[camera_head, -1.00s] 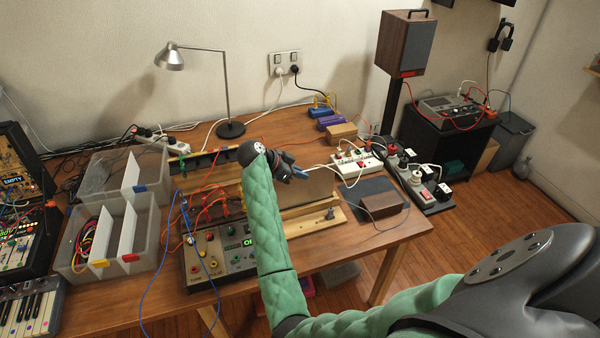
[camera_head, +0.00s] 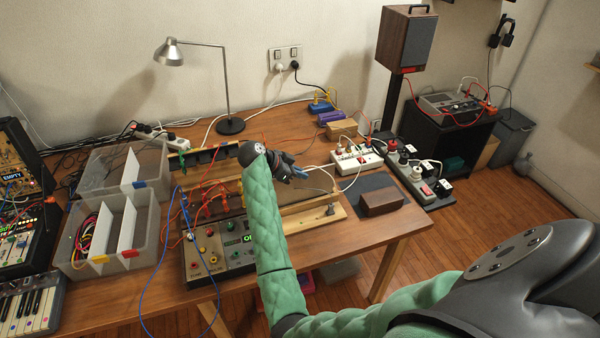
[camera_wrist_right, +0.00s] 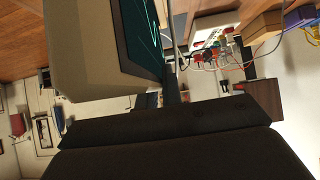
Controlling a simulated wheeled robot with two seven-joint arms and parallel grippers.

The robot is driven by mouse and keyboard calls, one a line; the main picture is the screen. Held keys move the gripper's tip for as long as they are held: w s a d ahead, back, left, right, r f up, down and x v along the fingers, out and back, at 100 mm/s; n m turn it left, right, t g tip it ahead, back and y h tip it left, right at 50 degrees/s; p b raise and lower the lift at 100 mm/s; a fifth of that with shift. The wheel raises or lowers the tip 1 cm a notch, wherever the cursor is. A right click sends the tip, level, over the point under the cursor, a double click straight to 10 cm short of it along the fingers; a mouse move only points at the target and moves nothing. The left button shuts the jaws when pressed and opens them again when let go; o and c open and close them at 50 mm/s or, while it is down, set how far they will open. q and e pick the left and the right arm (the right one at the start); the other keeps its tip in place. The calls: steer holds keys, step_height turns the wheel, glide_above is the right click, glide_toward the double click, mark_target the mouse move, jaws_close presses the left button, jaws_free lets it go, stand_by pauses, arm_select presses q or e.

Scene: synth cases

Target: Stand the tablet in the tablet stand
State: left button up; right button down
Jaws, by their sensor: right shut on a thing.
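My right gripper (camera_head: 289,171) is over the right half of the bench, shut on what looks like the tablet. The tablet (camera_head: 318,179) shows as a tan panel below and right of the jaws, partly hidden by my green sleeve. In the right wrist view the tablet (camera_wrist_right: 142,38) shows a dark face with teal lines beside a broad tan side. A brown wooden block (camera_head: 381,201), possibly the tablet stand, sits on a dark mat right of the gripper, apart from the tablet. I cannot tell its slot. My left gripper is out of view.
A wooden rail with a knob (camera_head: 330,210) lies in front of the tablet. A white power strip (camera_head: 357,158) with cables is behind. A box with coloured sockets (camera_head: 213,250) stands left of my arm. A thin cable loops between gripper and mat (camera_head: 366,184).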

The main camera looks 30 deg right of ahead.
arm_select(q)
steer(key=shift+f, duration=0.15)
arm_select(e)
steer(key=shift+a+f, duration=0.1)
steer(key=shift+f, duration=0.45)
steer(key=c, duration=1.5)
jaws_free()
steer(key=shift+a, duration=0.1)
